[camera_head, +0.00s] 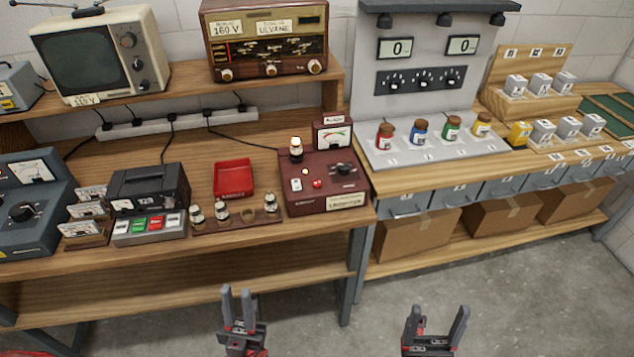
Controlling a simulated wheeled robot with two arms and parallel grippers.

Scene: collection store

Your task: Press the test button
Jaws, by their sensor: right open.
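A maroon tester box (325,199) stands at the right end of the wooden bench. A small red button (317,184) is on its top, between a white switch (296,185) and a dark knob (343,169). I cannot read a label by the button. A small tube (296,148) stands upright at the box's back left, and a meter (333,134) rises behind. My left gripper (236,291) is open and empty, in front of the bench, left of the box. My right gripper (437,312) is open wide and empty, to the right over the floor.
A red tray (233,177), a row of small tubes in a wooden holder (233,220) and a dark device (148,188) with coloured keys stand left of the box. A radio (266,40) and television (101,53) are on the shelf above. Another bench with jars adjoins at right.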

